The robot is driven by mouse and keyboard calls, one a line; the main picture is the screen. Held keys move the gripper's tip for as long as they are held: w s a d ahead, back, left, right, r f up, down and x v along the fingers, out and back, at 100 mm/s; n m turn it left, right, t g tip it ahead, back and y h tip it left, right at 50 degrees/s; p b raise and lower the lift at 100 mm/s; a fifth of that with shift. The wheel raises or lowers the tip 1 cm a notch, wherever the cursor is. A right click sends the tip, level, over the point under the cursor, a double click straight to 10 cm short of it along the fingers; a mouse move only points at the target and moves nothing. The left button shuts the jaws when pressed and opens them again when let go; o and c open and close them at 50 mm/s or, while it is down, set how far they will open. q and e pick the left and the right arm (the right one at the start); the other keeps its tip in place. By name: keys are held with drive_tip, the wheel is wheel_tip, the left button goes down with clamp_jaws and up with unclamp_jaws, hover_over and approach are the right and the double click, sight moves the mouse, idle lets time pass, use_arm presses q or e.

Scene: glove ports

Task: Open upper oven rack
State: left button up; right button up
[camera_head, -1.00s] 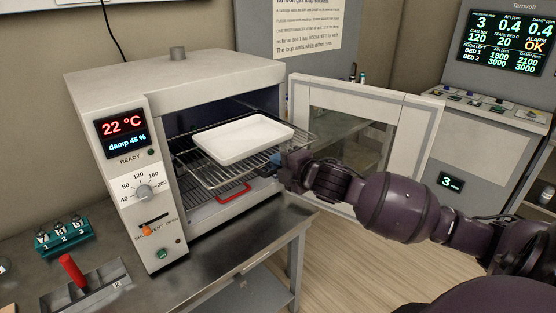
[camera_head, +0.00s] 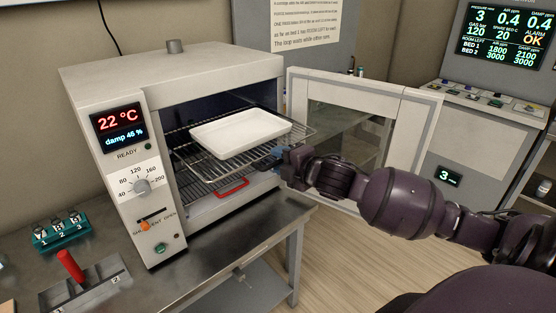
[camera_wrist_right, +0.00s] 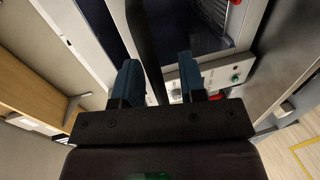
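The oven (camera_head: 165,150) has its door (camera_head: 395,110) swung open to the right. The upper wire rack (camera_head: 215,172) sticks partly out of the chamber and carries a white tray (camera_head: 240,133). My right gripper (camera_head: 272,158) is at the rack's front right edge, its blue fingertips close to the wires. In the right wrist view, the gripper (camera_wrist_right: 158,82) has its two blue fingers apart, with a dark bar (camera_wrist_right: 144,40) showing between and beyond them; I cannot tell whether they touch it or what it belongs to. My left gripper is out of view.
A red handle (camera_head: 231,189) shows below the upper rack. The oven stands on a metal bench (camera_head: 215,240) with a teal switch block (camera_head: 60,231) and a red lever (camera_head: 71,266) at left. A control console (camera_head: 490,110) stands at right. Open floor lies right of the bench.

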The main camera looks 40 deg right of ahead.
drive_tip(key=v, duration=0.9)
drive_tip(key=shift+s, duration=0.25)
idle(0.4)
drive_tip(key=s+f+m+g, duration=0.25)
drive_tip(key=f+m, duration=0.85)
drive_tip(key=f, duration=0.6)
drive_tip(key=s+a+f+m+g+h, duration=0.1)
drive_tip(key=s+a+f+m, duration=0.5)
drive_tip(key=s+a+f, duration=0.4)
wheel_tip(320, 180, down, 4)
drive_tip(key=shift+a+f+m, duration=0.15)
drive_tip(key=shift+a+m, duration=0.25)
drive_tip(key=shift+a, duration=0.5)
